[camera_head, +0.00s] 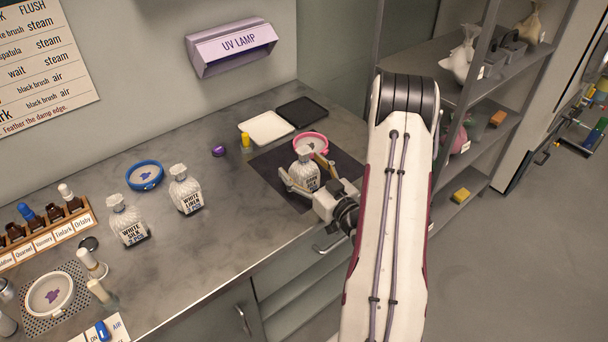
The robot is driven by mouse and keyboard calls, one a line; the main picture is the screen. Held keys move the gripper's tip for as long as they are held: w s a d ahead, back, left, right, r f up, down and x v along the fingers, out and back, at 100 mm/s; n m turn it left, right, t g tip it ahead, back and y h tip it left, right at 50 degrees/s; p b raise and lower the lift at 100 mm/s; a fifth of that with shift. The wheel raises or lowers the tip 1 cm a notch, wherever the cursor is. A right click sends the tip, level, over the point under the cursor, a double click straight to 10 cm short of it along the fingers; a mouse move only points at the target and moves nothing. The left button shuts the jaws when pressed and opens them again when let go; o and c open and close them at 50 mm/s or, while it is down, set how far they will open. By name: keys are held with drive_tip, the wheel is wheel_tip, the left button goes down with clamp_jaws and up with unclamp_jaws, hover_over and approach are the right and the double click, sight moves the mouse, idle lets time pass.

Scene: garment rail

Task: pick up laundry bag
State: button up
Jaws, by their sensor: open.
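A pale laundry bag (304,172) with a tied neck and a dark-lettered label stands upright on the dark mat. My gripper (309,173) is open, with one finger at the left of this bag and the other at its right. I cannot tell whether the fingers touch it. Two similar bags stand on the counter to the left. One is labelled white linen (184,188) and the other white silk (127,221).
A pink-rimmed hoop (311,144) lies just behind the bag. A white tray (266,128), a black tray (302,112) and a yellow item (246,140) are farther back. A blue hoop (145,175) lies left. The counter's front middle (215,245) is clear.

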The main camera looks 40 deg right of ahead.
sight(303, 150)
idle(0.4)
drive_tip(key=c, duration=1.3)
drive_tip(key=shift+c, duration=0.2)
drive_tip(key=shift+r, duration=0.15)
drive_tip(key=shift+r, duration=4.85)
drive_tip(key=shift+f, duration=0.1)
